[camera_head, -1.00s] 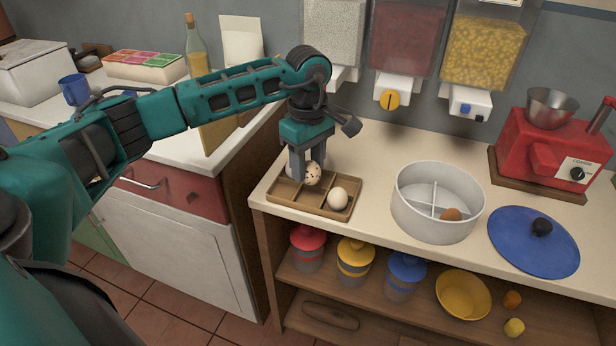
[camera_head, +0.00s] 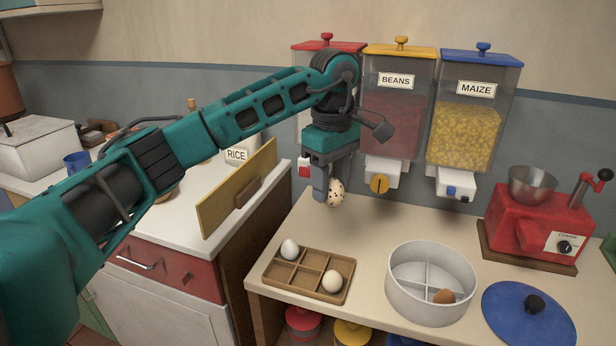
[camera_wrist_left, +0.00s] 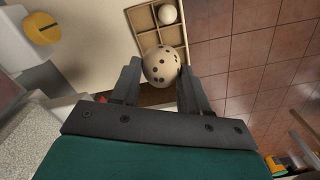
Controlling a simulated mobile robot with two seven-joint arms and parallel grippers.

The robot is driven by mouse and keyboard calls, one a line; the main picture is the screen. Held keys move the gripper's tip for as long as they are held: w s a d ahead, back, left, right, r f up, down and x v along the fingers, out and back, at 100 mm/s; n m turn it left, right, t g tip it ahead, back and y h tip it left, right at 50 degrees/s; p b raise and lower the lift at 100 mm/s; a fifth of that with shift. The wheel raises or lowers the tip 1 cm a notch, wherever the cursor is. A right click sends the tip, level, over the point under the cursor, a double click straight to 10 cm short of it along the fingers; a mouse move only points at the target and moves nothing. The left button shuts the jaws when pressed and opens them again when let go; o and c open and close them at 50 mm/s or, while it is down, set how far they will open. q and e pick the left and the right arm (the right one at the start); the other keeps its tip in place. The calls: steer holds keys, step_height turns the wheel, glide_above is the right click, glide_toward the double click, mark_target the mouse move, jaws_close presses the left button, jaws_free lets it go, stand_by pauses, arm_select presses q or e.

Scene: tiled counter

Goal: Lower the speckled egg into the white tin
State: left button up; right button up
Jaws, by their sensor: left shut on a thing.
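The speckled egg (camera_head: 336,193) is cream with dark spots. My left gripper (camera_head: 327,190) is shut on it and holds it in the air, above the counter behind the wooden tray. The left wrist view also shows the egg (camera_wrist_left: 161,65) between the two fingers (camera_wrist_left: 160,82). The white tin (camera_head: 432,292) is round, open and split by a cross divider, to the right of and below the gripper. A brown egg (camera_head: 443,296) lies in its front right compartment. My right gripper is not in view.
A wooden egg tray (camera_head: 309,275) holds a white egg (camera_head: 289,249) and a cream egg (camera_head: 332,281). A blue lid (camera_head: 510,318) lies right of the tin. A red grinder (camera_head: 530,225) stands at the back right. Dispensers (camera_head: 397,105) hang behind the gripper.

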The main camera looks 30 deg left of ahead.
arm_select(q)
steer(key=w+d+f+b, duration=0.2)
steer(key=w+d+f, duration=0.2)
steer(key=d, duration=0.3)
steer(key=w+d+f+b, duration=0.2)
steer(key=w+d+f, duration=0.3)
steer(key=w+d, duration=0.2)
steer(key=shift+w+d, duration=0.2)
steer(key=shift+d, duration=0.2)
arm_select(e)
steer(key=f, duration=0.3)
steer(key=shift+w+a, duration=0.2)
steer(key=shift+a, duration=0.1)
arm_select(q)
steer(key=shift+f, duration=0.1)
steer(key=shift+f+b, duration=2.6)
steer(key=shift+f, duration=0.65)
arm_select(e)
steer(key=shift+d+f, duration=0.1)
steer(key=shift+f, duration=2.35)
